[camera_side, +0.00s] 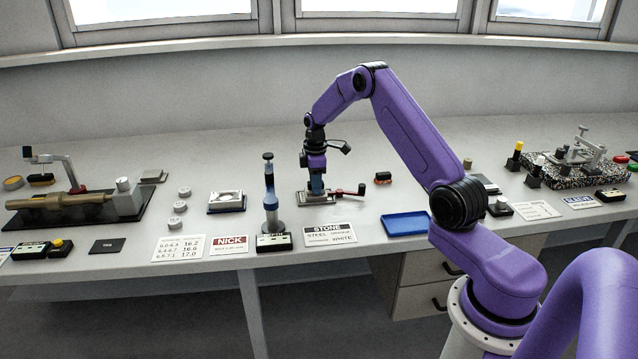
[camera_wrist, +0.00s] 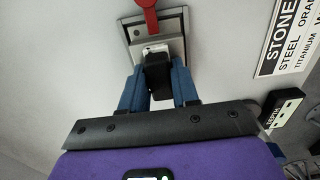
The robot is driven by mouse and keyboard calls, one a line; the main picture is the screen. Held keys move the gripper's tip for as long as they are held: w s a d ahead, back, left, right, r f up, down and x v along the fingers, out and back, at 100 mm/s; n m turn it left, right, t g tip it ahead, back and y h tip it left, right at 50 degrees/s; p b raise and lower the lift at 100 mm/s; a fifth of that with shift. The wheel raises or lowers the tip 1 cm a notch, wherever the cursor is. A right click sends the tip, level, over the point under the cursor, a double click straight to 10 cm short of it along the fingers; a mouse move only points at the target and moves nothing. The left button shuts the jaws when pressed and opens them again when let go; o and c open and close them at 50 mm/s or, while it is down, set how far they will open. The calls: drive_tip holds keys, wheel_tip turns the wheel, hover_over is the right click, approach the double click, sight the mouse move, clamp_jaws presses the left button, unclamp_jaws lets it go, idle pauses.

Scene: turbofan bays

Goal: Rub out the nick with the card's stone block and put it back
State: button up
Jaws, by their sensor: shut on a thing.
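My gripper (camera_side: 317,192) is low over a small grey metal fixture (camera_side: 305,200) with a red-handled clamp (camera_side: 350,191). In the wrist view, the blue fingers of my gripper (camera_wrist: 157,85) are shut on a black-topped block (camera_wrist: 157,70). A white part (camera_wrist: 155,48) shows at the block's far edge, over the fixture plate (camera_wrist: 174,22). Whether the block touches the plate, and the nick itself, cannot be seen. A dark block with an orange-red part (camera_side: 383,178) stands to the right.
A blue tray (camera_side: 406,224) lies empty at the front right. A blue upright tool (camera_side: 269,195) stands left of my gripper. A nick card (camera_side: 230,245) and small black boxes line the front edge. Bench behind the fixture is clear.

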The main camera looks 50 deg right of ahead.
drive_tip(key=shift+w+a, duration=0.1)
drive_tip(key=shift+a, duration=0.05)
drive_tip(key=shift+w+a, duration=0.7)
drive_tip(key=shift+s+d, duration=0.1)
drive_tip(key=shift+s+d, duration=0.7)
drive_tip(key=shift+d, duration=0.05)
drive_tip(key=shift+s+d, duration=0.1)
drive_tip(key=shift+s+d, duration=0.65)
drive_tip(key=shift+w+a, duration=0.8)
drive_tip(key=shift+a, duration=0.05)
drive_tip(key=shift+w+a, duration=0.1)
